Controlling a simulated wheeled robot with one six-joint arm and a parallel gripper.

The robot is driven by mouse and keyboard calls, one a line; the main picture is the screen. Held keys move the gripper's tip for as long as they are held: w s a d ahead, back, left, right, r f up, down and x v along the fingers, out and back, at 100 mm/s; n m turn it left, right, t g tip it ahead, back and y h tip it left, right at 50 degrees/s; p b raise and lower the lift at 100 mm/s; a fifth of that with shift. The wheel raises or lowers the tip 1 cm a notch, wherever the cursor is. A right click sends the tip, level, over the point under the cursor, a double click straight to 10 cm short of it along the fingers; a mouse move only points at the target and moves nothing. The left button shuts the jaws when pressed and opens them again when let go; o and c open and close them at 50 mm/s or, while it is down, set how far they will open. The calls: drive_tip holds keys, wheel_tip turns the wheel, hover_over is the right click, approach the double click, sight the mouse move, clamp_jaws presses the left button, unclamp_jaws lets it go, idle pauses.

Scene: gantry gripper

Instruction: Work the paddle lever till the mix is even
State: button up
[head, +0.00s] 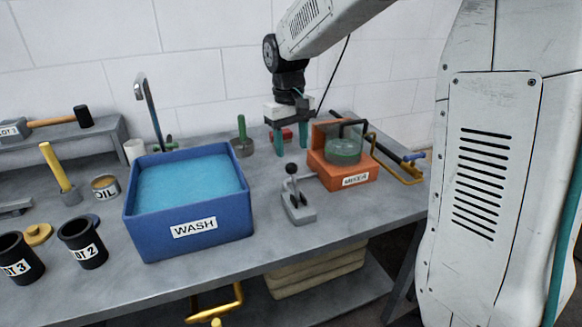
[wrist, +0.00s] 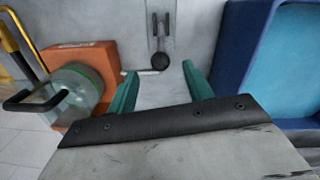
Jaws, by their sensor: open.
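A grey lever with a black ball knob (head: 291,169) stands on a small grey base (head: 299,210). The orange mixer (head: 347,181), labelled MIXER, is to its right and holds a clear jar (head: 343,147) with greenish contents. A black bent handle reaches over the jar. How even the mix is cannot be told. My gripper (head: 291,148) is open and empty, pointing down above and behind the lever. In the wrist view the knob (wrist: 160,61) shows between the tips of my gripper (wrist: 160,72), apparently below them.
A blue WASH tub (head: 187,235) of water stands left of the lever. A green-handled tool (head: 242,140) and a red object (head: 287,134) are behind. Yellow (head: 402,174) and blue-tipped bars lie right of the mixer. The bench front around the lever is clear.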

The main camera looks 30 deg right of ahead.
sight(291, 167)
drive_tip(key=shift+w+f+n, duration=0.4)
drive_tip(key=shift+w+f, duration=0.05)
drive_tip(key=shift+w+f+t, duration=0.1)
drive_tip(key=shift+f+t, duration=0.1)
drive_tip(key=shift+t, duration=0.1)
drive_tip(key=f, duration=0.7)
drive_tip(key=shift+d+f, duration=0.1)
drive_tip(key=shift+d, duration=0.1)
drive_tip(key=shift+c, duration=0.3)
clamp_jaws()
